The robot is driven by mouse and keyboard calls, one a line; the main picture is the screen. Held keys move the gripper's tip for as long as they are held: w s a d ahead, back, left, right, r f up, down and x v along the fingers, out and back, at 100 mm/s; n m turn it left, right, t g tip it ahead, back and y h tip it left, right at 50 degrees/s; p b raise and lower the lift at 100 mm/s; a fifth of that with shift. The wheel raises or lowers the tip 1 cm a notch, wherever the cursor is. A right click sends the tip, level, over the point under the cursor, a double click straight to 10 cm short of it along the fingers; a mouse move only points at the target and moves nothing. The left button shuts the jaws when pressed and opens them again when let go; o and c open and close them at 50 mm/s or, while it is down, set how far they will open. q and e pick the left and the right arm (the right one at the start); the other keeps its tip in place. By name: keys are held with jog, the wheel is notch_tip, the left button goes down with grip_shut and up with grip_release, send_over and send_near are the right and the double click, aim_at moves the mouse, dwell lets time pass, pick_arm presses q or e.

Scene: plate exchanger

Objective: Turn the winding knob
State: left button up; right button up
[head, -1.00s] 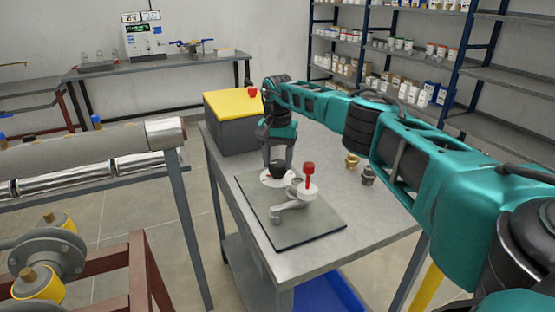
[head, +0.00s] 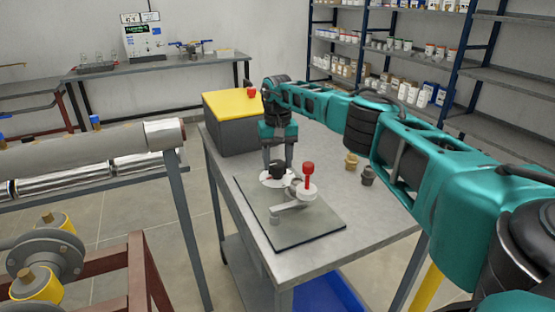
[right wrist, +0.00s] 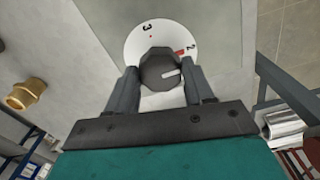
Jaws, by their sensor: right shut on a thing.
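The winding knob (head: 277,168) is dark and many-sided, on a round white dial at the back of the grey plate (head: 300,237) on the table. In the right wrist view the knob (right wrist: 158,70) has a pale pointer mark, and the white dial (right wrist: 140,42) shows the numbers 3 and 2 and a red mark by the 2. My right gripper (head: 278,160) reaches down from above with its fingers on either side of the knob; it is shut on it, as the right wrist view also shows (right wrist: 162,76). My left gripper is out of view.
A red-topped knob (head: 309,168) and a pale lever arm (head: 290,210) stand on the plate close to the gripper. A grey box with a yellow lid (head: 231,103) stands behind left.

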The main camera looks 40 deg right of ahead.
aim_at(277, 164)
jog(key=shift+r, duration=0.1)
jog(key=o, duration=1)
jog(key=shift+o, duration=0.2)
pick_arm(q)
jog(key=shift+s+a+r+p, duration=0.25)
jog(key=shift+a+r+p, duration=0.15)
jog(key=shift+p, duration=0.35)
pick_arm(e)
notch_tip(277, 164, up, 13)
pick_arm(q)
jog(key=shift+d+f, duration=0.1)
